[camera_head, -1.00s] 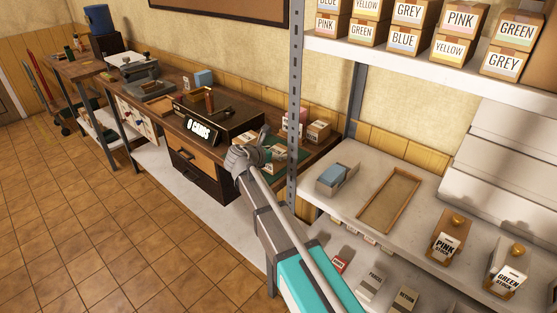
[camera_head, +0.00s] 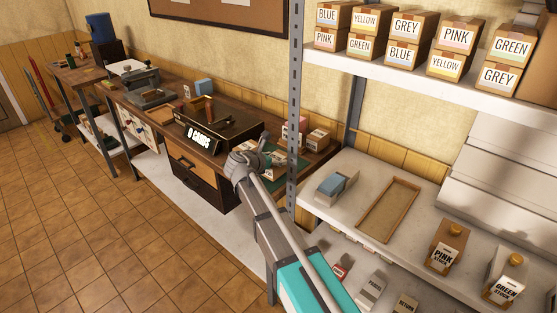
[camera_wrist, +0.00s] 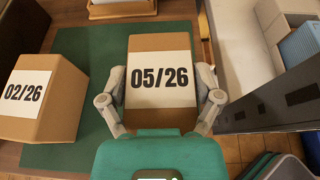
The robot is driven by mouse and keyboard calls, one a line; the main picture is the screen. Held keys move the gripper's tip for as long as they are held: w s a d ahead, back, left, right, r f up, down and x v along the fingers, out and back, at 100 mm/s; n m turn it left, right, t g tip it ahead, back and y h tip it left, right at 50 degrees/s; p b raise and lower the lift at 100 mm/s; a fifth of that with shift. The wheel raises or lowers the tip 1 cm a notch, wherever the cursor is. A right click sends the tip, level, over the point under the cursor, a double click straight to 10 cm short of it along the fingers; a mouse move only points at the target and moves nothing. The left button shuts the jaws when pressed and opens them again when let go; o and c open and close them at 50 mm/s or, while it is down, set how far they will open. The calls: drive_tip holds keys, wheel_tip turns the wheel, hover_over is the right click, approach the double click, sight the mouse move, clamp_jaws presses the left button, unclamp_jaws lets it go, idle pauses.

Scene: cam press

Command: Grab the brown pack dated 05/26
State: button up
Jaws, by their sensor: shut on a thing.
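The brown pack dated 05/26 (camera_wrist: 160,108) is a box with a white label on top, in the middle of the wrist view. My gripper (camera_wrist: 161,106) has one finger on each side of this pack and is shut on it. In the head view my gripper (camera_head: 250,160) is over the right end of the workbench and hides most of the pack. A second brown pack dated 02/26 (camera_wrist: 36,97) stands to the left, apart from my gripper. I cannot tell whether the held pack touches the green mat (camera_wrist: 92,50) beneath.
The workbench (camera_head: 318,160) holds a press with a "0 CARDS" sign (camera_head: 201,138) left of my gripper. More boxes (camera_head: 317,141) stand behind it. A grey shelf post (camera_head: 294,115) rises close on the right. The shelf beyond holds a shallow wooden tray (camera_head: 390,208).

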sight(275, 158)
drive_tip(key=shift+r+p, duration=4)
drive_tip(key=shift+r, duration=0.3)
